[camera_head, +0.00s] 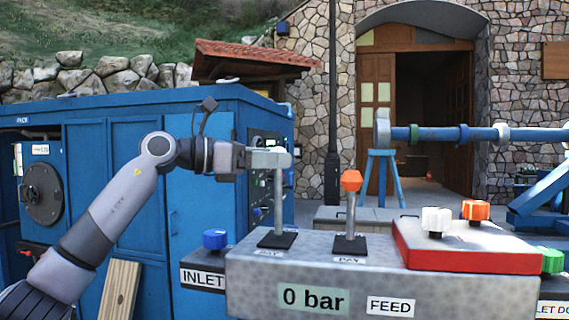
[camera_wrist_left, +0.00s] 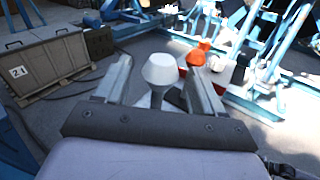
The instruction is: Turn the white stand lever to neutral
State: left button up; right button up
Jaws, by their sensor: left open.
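The white stand lever shows in the head view as a metal shaft (camera_head: 278,198) standing nearly upright from a black slot plate on the grey control box (camera_head: 330,262). My left gripper (camera_head: 279,158) is at the top of this lever and hides most of its white knob. In the left wrist view the white knob (camera_wrist_left: 160,71) sits between the two fingers of my left gripper (camera_wrist_left: 158,66). The fingers are open, with a visible gap on each side of the knob. The label by the lever is too small to read. My right gripper is not in view.
An orange-knobbed lever (camera_head: 351,181) stands just right of the white one. Beyond it, a red panel (camera_head: 470,250) carries a white knob (camera_head: 436,221) and an orange knob (camera_head: 476,210). A blue knob (camera_head: 215,239) is at the box's left. A blue cabinet (camera_head: 110,150) stands behind my arm.

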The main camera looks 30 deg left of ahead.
pick_arm(q)
jog(key=v, duration=0.3)
jog(key=shift+s+a, duration=0.2)
jog(key=shift+s, duration=0.05)
dwell(0.4)
